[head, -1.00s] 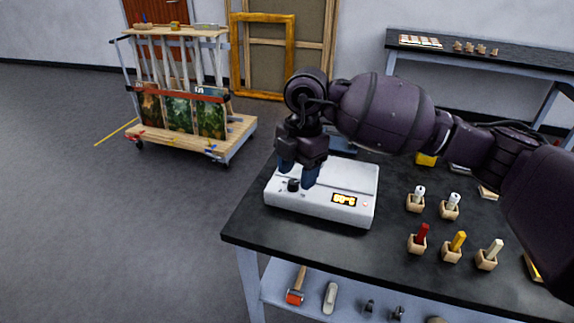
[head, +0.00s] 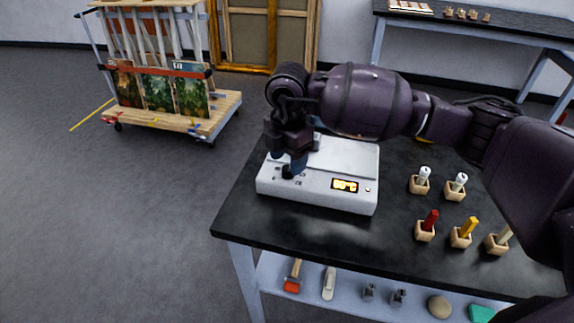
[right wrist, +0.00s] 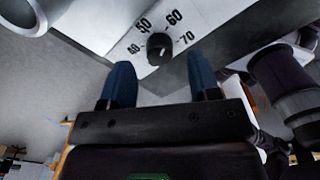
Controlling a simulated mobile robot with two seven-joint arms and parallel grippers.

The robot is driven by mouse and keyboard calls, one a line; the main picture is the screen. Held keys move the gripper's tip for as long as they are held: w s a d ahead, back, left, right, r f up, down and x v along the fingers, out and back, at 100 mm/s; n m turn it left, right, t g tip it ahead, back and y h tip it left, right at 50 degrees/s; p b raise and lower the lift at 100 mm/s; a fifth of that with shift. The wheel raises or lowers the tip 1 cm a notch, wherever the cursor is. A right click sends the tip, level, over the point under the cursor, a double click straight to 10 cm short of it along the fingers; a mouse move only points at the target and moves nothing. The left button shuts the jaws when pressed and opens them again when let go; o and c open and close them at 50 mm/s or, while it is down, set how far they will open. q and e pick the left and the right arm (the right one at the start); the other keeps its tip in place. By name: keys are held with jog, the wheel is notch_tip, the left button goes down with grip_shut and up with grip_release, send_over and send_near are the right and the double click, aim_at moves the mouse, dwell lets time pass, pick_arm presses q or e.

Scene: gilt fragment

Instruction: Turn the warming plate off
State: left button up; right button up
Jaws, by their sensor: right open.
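The warming plate (head: 325,190) is a white box with a flat top, standing near the left end of the black table. Its front has an orange lit display (head: 345,185) that appears to read 60°C, and a small round light. The black knob (right wrist: 159,47) is ringed by printed numbers 40, 50, 60 and 70 in the right wrist view. My right gripper (right wrist: 160,72) is open, its blue fingers spread to either side just short of the knob, not closed on it. In the head view the gripper (head: 291,163) partly covers the knob area. My left gripper is out of view.
Small wooden holders with white, red and yellow sticks (head: 431,219) stand on the table (head: 330,245) to the right. A lower shelf (head: 270,280) holds a mallet and small tools. A wheeled cart (head: 215,110) stands back left; floor at left is clear.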

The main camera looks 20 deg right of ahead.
aim_at(288, 171)
jog(key=shift+f, duration=1.25)
jog(key=c, duration=0.9)
